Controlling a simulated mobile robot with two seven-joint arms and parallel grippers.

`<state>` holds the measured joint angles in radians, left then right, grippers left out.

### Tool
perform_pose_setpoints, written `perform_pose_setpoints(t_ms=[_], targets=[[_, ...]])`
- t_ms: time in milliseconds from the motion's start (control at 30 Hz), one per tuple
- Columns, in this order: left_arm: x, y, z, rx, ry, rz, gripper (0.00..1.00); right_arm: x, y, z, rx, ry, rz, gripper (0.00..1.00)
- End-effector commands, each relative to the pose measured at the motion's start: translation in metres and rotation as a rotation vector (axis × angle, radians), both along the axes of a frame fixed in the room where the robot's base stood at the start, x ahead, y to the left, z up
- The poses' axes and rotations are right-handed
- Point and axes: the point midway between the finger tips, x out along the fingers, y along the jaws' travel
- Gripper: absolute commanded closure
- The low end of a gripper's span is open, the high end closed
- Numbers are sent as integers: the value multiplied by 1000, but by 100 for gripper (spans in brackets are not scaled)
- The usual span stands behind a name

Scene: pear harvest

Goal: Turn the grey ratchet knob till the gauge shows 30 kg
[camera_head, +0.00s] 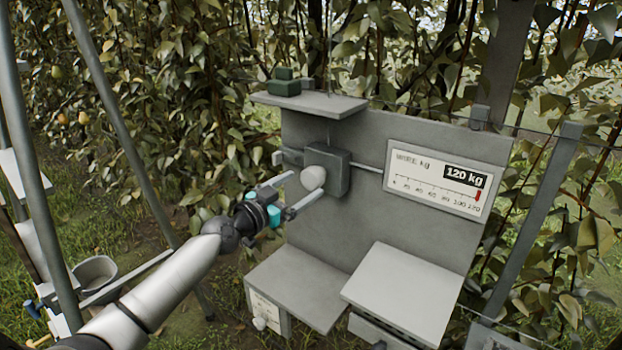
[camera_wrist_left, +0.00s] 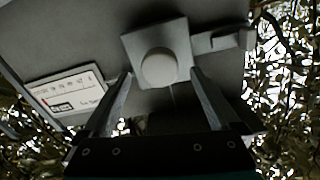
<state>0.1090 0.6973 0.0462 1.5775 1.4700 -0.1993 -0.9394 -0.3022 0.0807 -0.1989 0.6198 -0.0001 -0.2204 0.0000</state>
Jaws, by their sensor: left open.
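The grey ratchet knob (camera_head: 313,177) is a round pale cap on a dark grey block (camera_head: 335,168) on the upright panel. The gauge (camera_head: 438,180) on the panel's right reads 120 kg, with its red marker at the scale's right end. My left gripper (camera_head: 298,195) is open and empty in front of the knob, its fingers pointing at the block. In the left wrist view the knob (camera_wrist_left: 160,68) lies ahead, between and beyond the open fingertips (camera_wrist_left: 163,75); I cannot tell whether they touch it. The gauge also shows there (camera_wrist_left: 68,95), upside down. My right gripper is not in view.
A small shelf (camera_head: 310,103) above the knob holds green blocks (camera_head: 284,83). A rod (camera_head: 366,168) runs from the block towards the gauge. Below stand a grey ledge (camera_head: 300,285) and a pale box (camera_head: 410,290). Metal poles (camera_head: 120,120) rise at the left; foliage surrounds the panel.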

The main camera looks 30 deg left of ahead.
Motion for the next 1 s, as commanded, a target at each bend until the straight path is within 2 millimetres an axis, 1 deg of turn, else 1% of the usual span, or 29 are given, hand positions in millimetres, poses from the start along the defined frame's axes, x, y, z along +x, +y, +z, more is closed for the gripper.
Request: perform_pose_setpoints(t_ms=[33, 200, 400, 533, 833, 867, 1000], targets=[[7, 0, 1, -1, -2, 2, 5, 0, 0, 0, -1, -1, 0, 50], [25, -3, 0, -2, -1, 1, 5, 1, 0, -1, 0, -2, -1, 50], [40, -4, -1, -2, 0, 0, 5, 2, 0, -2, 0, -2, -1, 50], [44, -5, 0, 1, 0, 0, 5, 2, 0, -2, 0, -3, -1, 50], [45, -5, 0, 1, 1, -1, 5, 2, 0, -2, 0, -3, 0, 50], [45, -5, 0, 1, 1, -1, 7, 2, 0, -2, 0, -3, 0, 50], [45, -5, 0, 1, 1, -1, 22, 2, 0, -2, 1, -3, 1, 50]])
